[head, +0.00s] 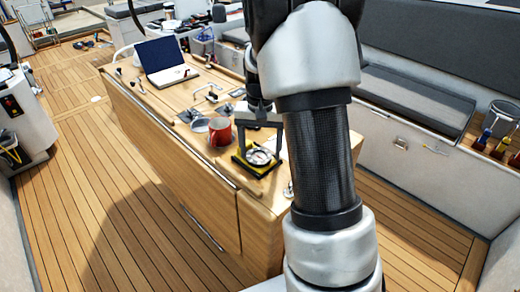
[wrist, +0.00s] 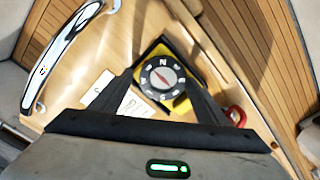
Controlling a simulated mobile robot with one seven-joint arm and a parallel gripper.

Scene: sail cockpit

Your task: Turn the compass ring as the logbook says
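The compass (head: 262,154) sits near the right end of the wooden table, with a black and yellow base. In the wrist view its round dark ring (wrist: 162,76) shows white letters, with N near the top and a red needle in the middle. My gripper (head: 262,146) is over the compass, pointing down. Its two dark fingers (wrist: 161,84) stand apart on either side of the ring; whether they touch it I cannot tell.
A red mug (head: 219,132) stands just left of the compass and shows at the right in the wrist view (wrist: 236,115). A printed card (wrist: 133,105) lies beside the compass. A curved pale handle (wrist: 66,52) is at the left.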

